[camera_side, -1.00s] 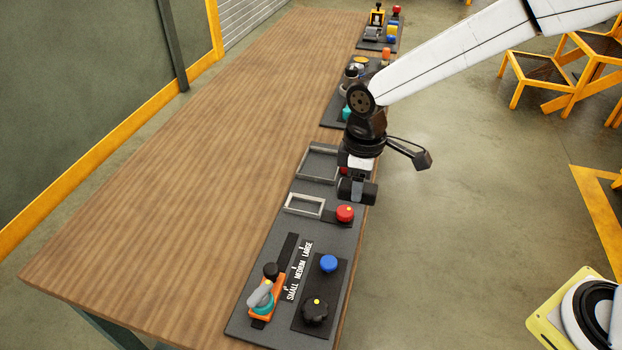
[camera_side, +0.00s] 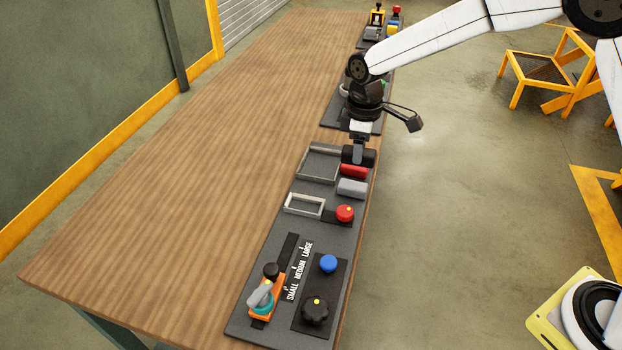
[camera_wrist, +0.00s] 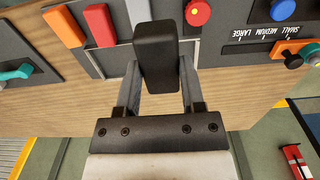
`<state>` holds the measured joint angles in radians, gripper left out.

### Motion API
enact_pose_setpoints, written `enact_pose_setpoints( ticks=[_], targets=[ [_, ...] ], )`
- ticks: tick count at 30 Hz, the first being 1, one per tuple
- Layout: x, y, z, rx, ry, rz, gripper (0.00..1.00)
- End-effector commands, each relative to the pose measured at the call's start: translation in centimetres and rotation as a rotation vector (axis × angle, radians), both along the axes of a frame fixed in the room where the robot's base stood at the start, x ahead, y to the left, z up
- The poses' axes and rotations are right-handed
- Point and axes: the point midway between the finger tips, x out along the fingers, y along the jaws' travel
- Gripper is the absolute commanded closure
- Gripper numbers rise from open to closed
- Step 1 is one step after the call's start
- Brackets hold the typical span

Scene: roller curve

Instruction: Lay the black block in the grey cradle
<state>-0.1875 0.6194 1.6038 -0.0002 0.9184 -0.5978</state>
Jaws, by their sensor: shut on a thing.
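My gripper (camera_side: 358,141) is shut on the black block (camera_side: 359,156). In the wrist view the block (camera_wrist: 155,48) stands out dark between the two fingers (camera_wrist: 158,80). In the side view the block hangs over the board and hides part of what is behind it; its exact height cannot be told. Two open rectangular frames lie on the board: a larger grey one (camera_side: 301,177), left of the block, and a smaller, paler grey one (camera_side: 303,213), nearer the camera. I cannot tell which is the grey cradle. The block is in neither frame.
A red block (camera_side: 354,171) and a light grey block (camera_side: 352,188) lie beside the larger frame. An orange block (camera_wrist: 64,27) shows in the wrist view. A red button (camera_side: 345,213), a blue knob (camera_side: 328,263) and a black knob (camera_side: 315,311) stand nearer. The wooden table (camera_side: 190,150) is clear to the left.

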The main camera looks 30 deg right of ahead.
Motion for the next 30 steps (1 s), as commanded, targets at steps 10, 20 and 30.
enact_pose_setpoints(
  ticks=[10,20,30],
  targets=[
    [3.7,0.6,-1.8,0.000,0.000,0.000,1.00],
    [7.0,1.1,-3.2,0.000,0.000,0.000,1.00],
    [9.7,1.5,-5.8,0.000,0.001,0.000,1.00]
  ],
)
